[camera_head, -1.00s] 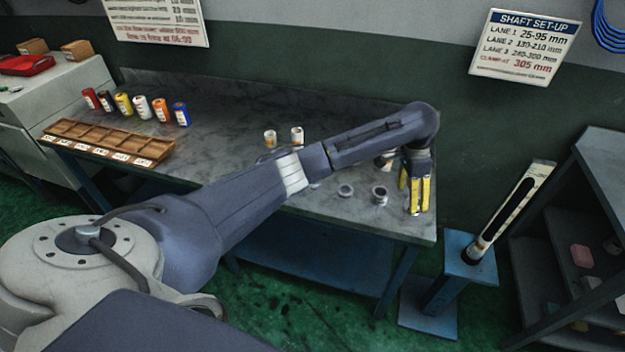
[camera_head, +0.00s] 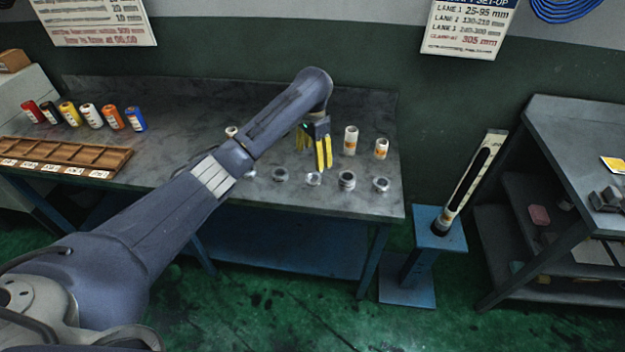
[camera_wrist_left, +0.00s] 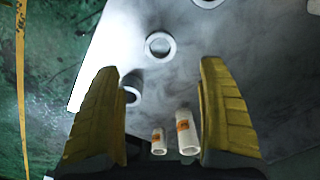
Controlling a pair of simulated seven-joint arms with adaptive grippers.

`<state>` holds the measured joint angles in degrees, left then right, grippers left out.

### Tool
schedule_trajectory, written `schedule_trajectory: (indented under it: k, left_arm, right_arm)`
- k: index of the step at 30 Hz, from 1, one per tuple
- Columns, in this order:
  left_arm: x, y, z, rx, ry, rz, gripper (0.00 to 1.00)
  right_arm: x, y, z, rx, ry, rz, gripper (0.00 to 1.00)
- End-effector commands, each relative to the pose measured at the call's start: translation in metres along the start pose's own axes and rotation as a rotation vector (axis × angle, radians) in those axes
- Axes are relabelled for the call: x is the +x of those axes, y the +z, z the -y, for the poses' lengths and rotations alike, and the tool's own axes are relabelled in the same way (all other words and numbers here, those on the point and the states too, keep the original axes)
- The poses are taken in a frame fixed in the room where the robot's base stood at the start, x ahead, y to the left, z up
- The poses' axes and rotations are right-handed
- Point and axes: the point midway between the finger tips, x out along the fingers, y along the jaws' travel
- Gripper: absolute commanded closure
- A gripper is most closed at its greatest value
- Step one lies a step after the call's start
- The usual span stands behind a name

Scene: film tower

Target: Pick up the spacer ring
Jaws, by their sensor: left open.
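Several small grey ring-like parts stand in a row near the front edge of the workbench (camera_head: 230,195). They include a left one (camera_head: 281,174), a middle one (camera_head: 313,179), a taller ribbed one (camera_head: 347,180) and a right one (camera_head: 381,184). I cannot tell which is the spacer ring. My left gripper (camera_head: 314,152) is open and empty above the bench, fingers down, just behind the middle ring. In the left wrist view, a pale ring (camera_wrist_left: 149,46) lies ahead between the open fingertips (camera_wrist_left: 158,68). Another ring (camera_wrist_left: 133,97) is partly hidden by the left finger. My right gripper is not in view.
White tubes with orange labels (camera_head: 351,141) (camera_head: 381,149) stand behind the rings. Coloured canisters (camera_head: 90,117) and a wooden tray (camera_head: 70,156) are at the bench's left. A blue stand (camera_head: 437,230) holds a tall slotted post (camera_head: 470,182); a dark shelf (camera_head: 560,130) is farther right.

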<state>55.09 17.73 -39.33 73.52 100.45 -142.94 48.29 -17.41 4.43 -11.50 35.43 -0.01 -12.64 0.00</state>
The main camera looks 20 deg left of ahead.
Motion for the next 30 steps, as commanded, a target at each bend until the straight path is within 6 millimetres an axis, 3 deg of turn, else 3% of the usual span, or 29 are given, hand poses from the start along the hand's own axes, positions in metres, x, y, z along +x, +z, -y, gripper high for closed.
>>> schedule_trajectory:
  k: [6, 17, 30]
  left_arm:
    - [0.033, 0.0, -0.001, 0.0, 0.003, 0.001, 0.24]
    - [0.052, 0.0, 0.0, 0.0, 0.001, 0.001, 0.24]
    - [0.097, 0.001, 0.001, 0.0, 0.0, 0.0, 0.24]
  right_arm:
    - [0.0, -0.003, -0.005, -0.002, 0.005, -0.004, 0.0]
    - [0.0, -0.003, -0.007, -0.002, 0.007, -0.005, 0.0]
    - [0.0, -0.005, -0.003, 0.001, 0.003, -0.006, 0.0]
